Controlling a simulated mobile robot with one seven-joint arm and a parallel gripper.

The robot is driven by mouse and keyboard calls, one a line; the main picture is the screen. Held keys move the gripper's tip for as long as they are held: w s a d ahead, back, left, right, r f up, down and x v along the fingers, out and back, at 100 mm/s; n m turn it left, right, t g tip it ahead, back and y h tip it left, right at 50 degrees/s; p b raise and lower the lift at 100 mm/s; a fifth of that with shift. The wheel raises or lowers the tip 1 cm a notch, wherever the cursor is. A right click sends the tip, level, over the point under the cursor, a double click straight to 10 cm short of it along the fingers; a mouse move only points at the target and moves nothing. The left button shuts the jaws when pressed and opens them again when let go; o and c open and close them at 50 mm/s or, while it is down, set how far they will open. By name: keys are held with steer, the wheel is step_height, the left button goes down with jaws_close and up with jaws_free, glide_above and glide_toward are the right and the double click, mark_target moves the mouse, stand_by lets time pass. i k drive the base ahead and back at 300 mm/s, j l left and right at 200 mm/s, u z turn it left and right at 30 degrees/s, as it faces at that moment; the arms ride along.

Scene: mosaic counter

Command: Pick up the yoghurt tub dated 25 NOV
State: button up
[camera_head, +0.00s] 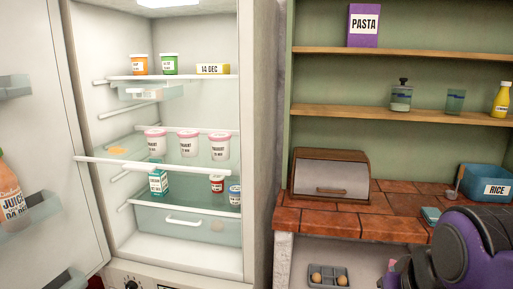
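Three white yoghurt tubs with pink lids stand in a row on the middle glass shelf of the open fridge: a left tub (155,142), a middle tub (189,144) and a right tub (220,147). Each has a printed label, but the dates are too small to read surely, so I cannot tell which is dated 25 NOV. Part of my purple and black arm shows at the lower right, well away from the fridge. My gripper's fingertips cannot be seen.
The fridge door (35,150) stands open at left, with a juice bottle (12,195) in it. A bread bin (331,178) sits on the tiled counter (300,222).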

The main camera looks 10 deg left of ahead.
mark_target(220, 140)
steer(key=j+u, duration=0.1)
steer(key=j, duration=0.3)
steer(key=i+j+u, duration=0.1)
steer(key=j, duration=0.3)
steer(key=i+j+u, duration=0.1)
steer(key=j, duration=0.3)
steer(key=i+j+u, duration=0.1)
steer(key=j, duration=0.3)
steer(key=i, duration=0.05)
